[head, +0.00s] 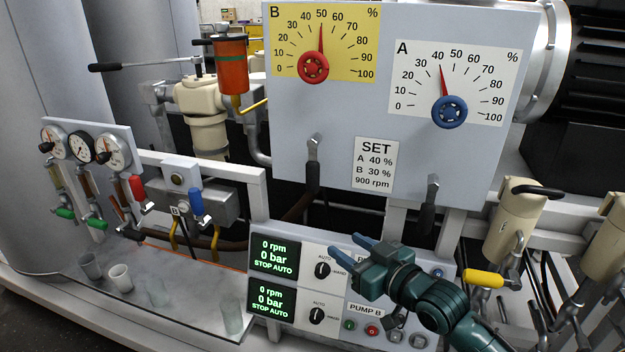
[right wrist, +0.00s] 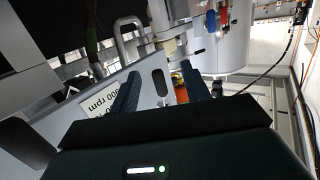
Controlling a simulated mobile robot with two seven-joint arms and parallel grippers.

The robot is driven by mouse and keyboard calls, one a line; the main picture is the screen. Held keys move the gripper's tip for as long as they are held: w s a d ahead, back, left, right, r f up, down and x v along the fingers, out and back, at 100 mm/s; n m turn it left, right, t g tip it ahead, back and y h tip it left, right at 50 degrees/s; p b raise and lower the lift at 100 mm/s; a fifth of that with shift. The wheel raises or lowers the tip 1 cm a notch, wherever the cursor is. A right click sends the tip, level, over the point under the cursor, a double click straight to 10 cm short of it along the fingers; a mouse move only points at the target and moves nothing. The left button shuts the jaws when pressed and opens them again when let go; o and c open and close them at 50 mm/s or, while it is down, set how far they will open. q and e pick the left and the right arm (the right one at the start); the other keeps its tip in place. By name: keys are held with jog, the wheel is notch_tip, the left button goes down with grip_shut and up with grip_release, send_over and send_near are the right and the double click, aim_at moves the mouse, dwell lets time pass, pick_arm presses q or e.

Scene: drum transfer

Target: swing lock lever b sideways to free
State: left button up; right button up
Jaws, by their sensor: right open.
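Lock lever B (head: 313,172) hangs straight down below the yellow B dial (head: 345,60) on the grey panel. It has a metal pivot and a black grip. My right gripper (head: 348,246) is open and empty in the head view, below and a little right of the lever, with its fingers pointing up and left. In the right wrist view a dark grip (right wrist: 160,82), apparently lever B, shows beyond and between the open fingers (right wrist: 158,92). It appears apart from them. The red B knob (head: 313,67) sits above the lever; its needle is near 50. My left gripper is not in view.
A second lock lever (head: 429,205) hangs under the white A dial (head: 410,85). A SET label (head: 375,165) is between the levers. The pump control panel (head: 285,290) lies just below my right gripper. A grey rail (head: 210,172) and a dark hose run left of lever B.

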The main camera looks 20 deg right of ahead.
jog(key=t+y, duration=0.1)
send_near(317, 175)
jog(key=s, duration=0.2)
jog(key=shift+n, duration=0.3)
jog(key=x, duration=0.9)
jog(key=p+x, duration=0.1)
jog(key=x, duration=0.3)
jog(key=shift+w+d+r, duration=0.1)
jog(key=shift+w+d, duration=0.2)
jog(key=shift+w, duration=0.05)
grip_shut()
